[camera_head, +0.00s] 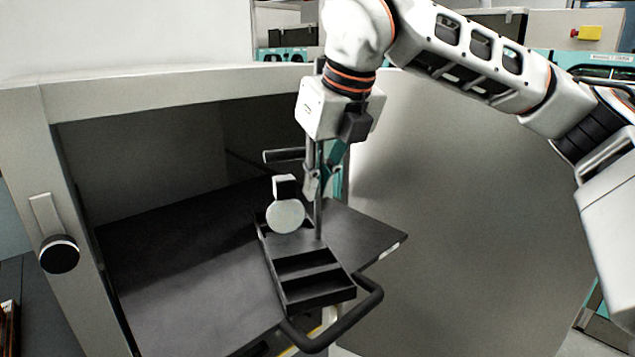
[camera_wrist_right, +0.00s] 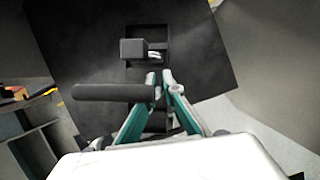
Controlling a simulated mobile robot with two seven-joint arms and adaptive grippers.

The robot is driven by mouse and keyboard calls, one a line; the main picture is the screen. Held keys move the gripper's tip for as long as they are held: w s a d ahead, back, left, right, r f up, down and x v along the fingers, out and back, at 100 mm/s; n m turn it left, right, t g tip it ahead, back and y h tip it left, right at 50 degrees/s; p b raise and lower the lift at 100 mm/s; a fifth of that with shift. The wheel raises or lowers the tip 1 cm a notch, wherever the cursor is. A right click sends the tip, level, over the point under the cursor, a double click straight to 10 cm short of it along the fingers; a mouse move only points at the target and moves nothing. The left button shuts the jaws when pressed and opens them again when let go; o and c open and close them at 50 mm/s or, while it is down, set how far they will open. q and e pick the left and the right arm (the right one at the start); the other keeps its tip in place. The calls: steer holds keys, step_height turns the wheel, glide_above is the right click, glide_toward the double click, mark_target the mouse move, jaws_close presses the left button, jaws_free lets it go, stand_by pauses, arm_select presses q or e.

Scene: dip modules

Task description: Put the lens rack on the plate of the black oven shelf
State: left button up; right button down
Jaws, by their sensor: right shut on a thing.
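The lens rack (camera_head: 293,263) is a long black tray with open compartments, a pale round disc near its far end and an upright post with a horizontal bar. My right gripper (camera_head: 312,192) points down at the post and is shut on the rack. The rack is over the right part of the dark oven shelf plate (camera_head: 180,275), its near end by the front edge. I cannot tell whether it touches the plate. The right wrist view shows the fingers (camera_wrist_right: 160,78) beside the rack's bar (camera_wrist_right: 115,92), above the plate (camera_wrist_right: 85,50). My left gripper is not in view.
The oven (camera_head: 150,90) stands open around the plate. A black bar handle (camera_head: 345,325) curves out from the shelf's front right. A large grey panel (camera_head: 450,200) stands at the right. The left part of the plate is clear.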

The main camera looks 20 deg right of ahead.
steer(key=c, duration=2.2)
jaws_free()
steer(key=shift+r, duration=0.1)
steer(key=v, duration=1.2)
